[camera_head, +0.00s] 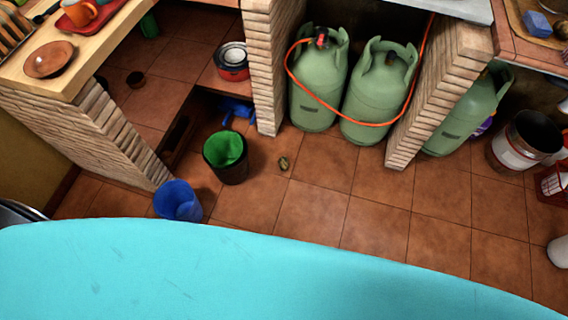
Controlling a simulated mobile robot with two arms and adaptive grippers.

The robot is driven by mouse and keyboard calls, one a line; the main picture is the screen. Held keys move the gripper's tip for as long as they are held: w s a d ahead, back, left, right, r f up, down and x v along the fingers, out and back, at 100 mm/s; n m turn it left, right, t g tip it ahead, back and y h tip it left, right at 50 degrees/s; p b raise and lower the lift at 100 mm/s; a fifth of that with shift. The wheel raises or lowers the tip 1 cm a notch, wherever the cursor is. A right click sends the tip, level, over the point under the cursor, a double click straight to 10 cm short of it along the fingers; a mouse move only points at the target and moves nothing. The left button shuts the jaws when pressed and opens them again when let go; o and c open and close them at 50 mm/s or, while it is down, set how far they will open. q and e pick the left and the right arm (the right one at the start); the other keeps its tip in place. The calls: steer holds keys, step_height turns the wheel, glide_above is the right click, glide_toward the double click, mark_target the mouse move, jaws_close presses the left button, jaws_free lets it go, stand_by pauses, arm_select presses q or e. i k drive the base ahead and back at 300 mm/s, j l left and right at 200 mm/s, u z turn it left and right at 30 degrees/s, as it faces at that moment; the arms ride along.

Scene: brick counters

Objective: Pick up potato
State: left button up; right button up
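A small, roundish brown-green object (284,162) lies on the tiled floor in the head view, right of the black bin with a green lining. It may be the potato, but it is too small to be sure. Another dark roundish item (561,28) sits at the top right, beside a blue block on a wooden tray; I cannot tell what it is. Neither of my grippers shows in the head view.
A large turquoise surface (250,275) fills the front. A blue bucket (178,202) and the black bin (226,170) stand left of the small object. Green gas cylinders (318,85) stand behind it between brick pillars (273,60). Floor to its right is clear.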

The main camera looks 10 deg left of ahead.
mark_target(283, 161)
steer(key=i+l+u, duration=0.65)
steer(key=i+l, duration=0.2)
